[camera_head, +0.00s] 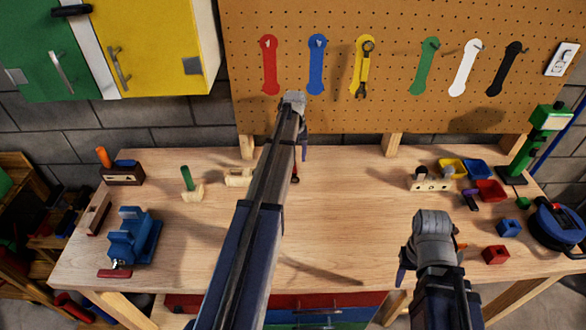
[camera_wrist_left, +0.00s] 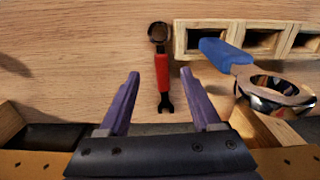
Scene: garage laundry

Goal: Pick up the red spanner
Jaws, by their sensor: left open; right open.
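The red spanner (camera_wrist_left: 162,72) lies on the wooden workbench in the left wrist view, with a red handle, a dark ring end and a dark open jaw. In the head view only a small part of it (camera_head: 295,178) shows beside my left arm, which hides the rest. My left gripper (camera_wrist_left: 163,98) is open and empty; the spanner's open-jaw end appears between its fingers, and I see no contact. In the head view the left gripper is mostly hidden behind its wrist. My right gripper (camera_head: 430,268) is open and empty above the bench's front right.
The pegboard (camera_head: 400,105) behind has coloured spanner outlines and a yellow spanner (camera_head: 366,70). A blue vise (camera_head: 132,238) stands left; bins (camera_head: 490,190) and a cable reel (camera_head: 555,225) stand right.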

